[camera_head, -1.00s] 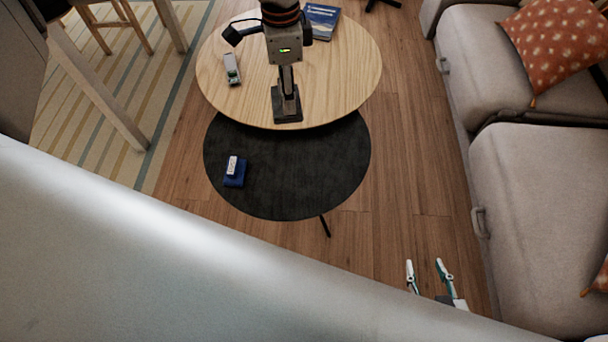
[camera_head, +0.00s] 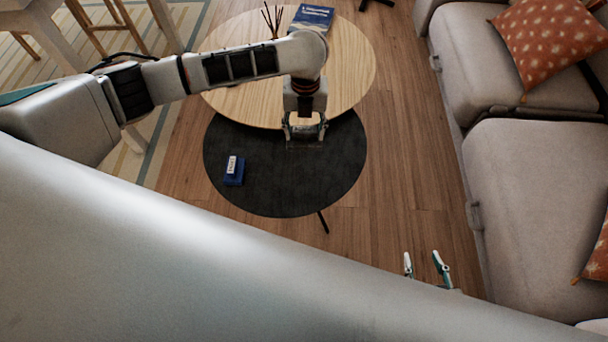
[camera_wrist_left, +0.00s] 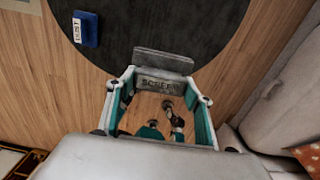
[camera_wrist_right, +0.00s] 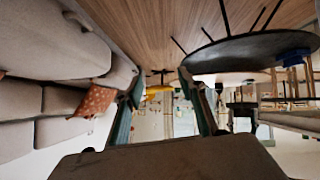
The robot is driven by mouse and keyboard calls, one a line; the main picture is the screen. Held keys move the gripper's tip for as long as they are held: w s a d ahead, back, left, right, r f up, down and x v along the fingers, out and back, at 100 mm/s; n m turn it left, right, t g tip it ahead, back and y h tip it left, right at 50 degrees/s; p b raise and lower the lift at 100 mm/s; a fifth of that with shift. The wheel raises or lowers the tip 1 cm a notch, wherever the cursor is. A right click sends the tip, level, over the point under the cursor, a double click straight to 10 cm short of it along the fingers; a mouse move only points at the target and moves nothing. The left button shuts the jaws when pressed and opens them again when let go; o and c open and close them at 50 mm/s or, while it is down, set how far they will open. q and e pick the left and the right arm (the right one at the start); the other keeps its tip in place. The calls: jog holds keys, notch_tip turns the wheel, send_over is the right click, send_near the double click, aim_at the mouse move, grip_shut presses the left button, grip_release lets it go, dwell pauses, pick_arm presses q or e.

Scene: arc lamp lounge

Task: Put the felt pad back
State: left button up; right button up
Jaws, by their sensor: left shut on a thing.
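My left gripper (camera_head: 305,130) is shut on a grey pad (camera_head: 304,145) over the back right part of the low black round table (camera_head: 290,185). In the left wrist view the pad (camera_wrist_left: 162,60) is a flat grey slab joined to a block lettered "SCREE", its last letters unclear, between the fingers (camera_wrist_left: 168,86). The pad's height above the table is unclear. A blue pad (camera_head: 235,180) with a white block lettered "DUST" lies on the black table's left side; it also shows in the left wrist view (camera_wrist_left: 88,38). My right gripper (camera_head: 424,260) is open and empty, low at the right.
A higher light wooden round table (camera_head: 355,75) overlaps the black one at the back. It holds a blue book (camera_head: 312,18) and a reed diffuser (camera_head: 272,20). A grey sofa (camera_head: 535,190) stands at the right. The black table's middle is bare.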

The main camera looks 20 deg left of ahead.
pick_arm(q)
jog(key=f+b, duration=0.2)
jog(key=f, duration=0.5)
jog(key=f+b, duration=0.3)
jog(key=f, duration=0.3)
jog(key=f+b, duration=0.2)
jog(key=f, duration=0.5)
jog(key=shift+s+f, duration=0.25)
jog(key=shift+f, duration=0.05)
jog(key=shift+w+b, duration=0.15)
jog(key=shift+b, duration=0.15)
jog(key=shift+w+r, duration=0.1)
jog(key=shift+r, duration=0.1)
jog(key=shift+f, duration=0.2)
jog(key=o, duration=1.3)
jog(key=shift+c, duration=0.2)
pick_arm(e)
jog(key=shift+w+a+f+y, duration=0.15)
jog(key=shift+w+a+f, duration=0.05)
jog(key=shift+a+f, duration=0.25)
jog(key=shift+w+a+f+y, duration=0.15)
jog(key=shift+w+a+f, duration=0.05)
jog(key=shift+a+f, duration=0.2)
jog(key=shift+r, duration=0.1)
